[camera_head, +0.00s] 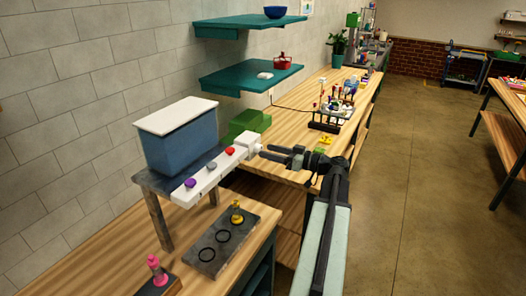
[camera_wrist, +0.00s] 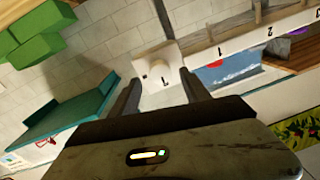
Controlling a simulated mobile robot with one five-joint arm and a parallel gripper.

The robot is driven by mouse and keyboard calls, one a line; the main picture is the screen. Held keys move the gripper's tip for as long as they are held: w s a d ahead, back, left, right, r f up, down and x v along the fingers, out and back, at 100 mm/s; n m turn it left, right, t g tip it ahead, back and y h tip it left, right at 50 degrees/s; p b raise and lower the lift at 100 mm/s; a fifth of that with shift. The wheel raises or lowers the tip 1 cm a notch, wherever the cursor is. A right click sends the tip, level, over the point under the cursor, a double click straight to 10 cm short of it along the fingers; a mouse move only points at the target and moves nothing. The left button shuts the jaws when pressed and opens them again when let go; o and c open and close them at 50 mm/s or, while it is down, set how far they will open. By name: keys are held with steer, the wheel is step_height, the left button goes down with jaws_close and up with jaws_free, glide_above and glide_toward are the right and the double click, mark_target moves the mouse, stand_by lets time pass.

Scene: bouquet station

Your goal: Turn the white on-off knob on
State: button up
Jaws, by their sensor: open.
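The white on-off knob (camera_head: 257,148) sits on the white end block (camera_head: 247,139) of a long white panel (camera_head: 200,184). In the wrist view the white block (camera_wrist: 168,57) lies ahead, between and just beyond my fingers, with a small knob-like shape on its face. My gripper (camera_head: 265,152) is open and empty, its fingertips close to the block in the head view. The wrist view shows both fingers of my gripper (camera_wrist: 158,88) apart. I cannot tell whether they touch the knob, nor clearly how it is turned.
Purple (camera_head: 190,183), grey (camera_head: 211,166) and red (camera_head: 230,150) knobs line the panel, in front of a blue tank (camera_head: 180,140) on a dark stand. A green box (camera_head: 250,122) is behind. Teal shelves (camera_head: 245,78) hang on the wall. Open floor (camera_head: 420,180) lies at right.

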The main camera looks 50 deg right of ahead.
steer(key=shift+x, duration=1.15)
steer(key=shift+s, duration=0.1)
jaws_close()
steer(key=m, duration=0.6)
steer(key=m+b, duration=0.1)
steer(key=m, duration=0.5)
steer(key=m+t+h+b, duration=0.1)
steer(key=m, duration=0.5)
steer(key=shift+f+m, duration=0.25)
steer(key=shift+m, duration=0.05)
jaws_free()
